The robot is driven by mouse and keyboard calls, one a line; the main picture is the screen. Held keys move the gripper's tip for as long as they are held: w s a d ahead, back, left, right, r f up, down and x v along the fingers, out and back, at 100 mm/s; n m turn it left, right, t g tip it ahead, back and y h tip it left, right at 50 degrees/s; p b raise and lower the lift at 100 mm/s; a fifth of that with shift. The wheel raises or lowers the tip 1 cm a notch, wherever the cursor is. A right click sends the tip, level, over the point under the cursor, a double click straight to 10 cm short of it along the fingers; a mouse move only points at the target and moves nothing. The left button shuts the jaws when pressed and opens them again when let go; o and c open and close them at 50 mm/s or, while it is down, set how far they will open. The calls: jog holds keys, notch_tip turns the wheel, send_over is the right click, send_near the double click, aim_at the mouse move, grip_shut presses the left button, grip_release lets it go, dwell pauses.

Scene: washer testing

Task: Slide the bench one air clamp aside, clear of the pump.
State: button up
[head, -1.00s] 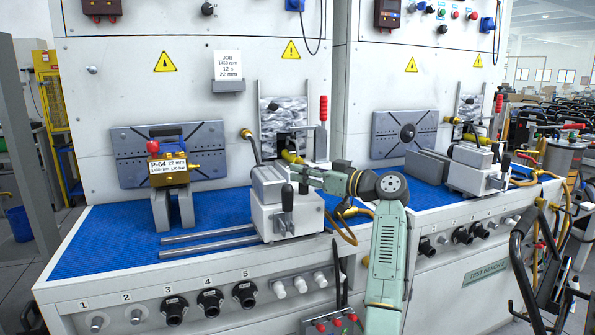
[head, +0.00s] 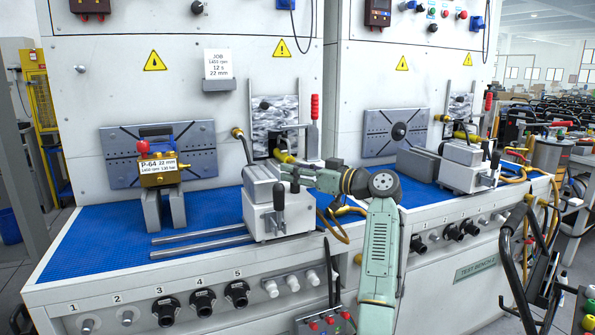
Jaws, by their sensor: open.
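The bench one air clamp (head: 262,212), a pale grey block with a black lever handle, stands on the blue mat at the right end of two metal rails (head: 200,245). The pump (head: 158,180), brass-coloured with a red cap and a P-64 label, sits to its left on two grey supports in front of the slotted plate. A gap of blue mat lies between pump and clamp. My gripper (head: 291,174) is open at the clamp's upper right, by the top of the handle. Whether the fingers touch the clamp cannot be told; the fingertips are small and partly hidden.
A red-handled lever (head: 314,108) and hoses stand behind the clamp. An orange hose (head: 335,228) loops to its right. A second bench with a similar clamp (head: 462,170) is at the right. The blue mat (head: 90,235) left of the rails is clear.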

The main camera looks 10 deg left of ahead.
jog(key=v, duration=1.2)
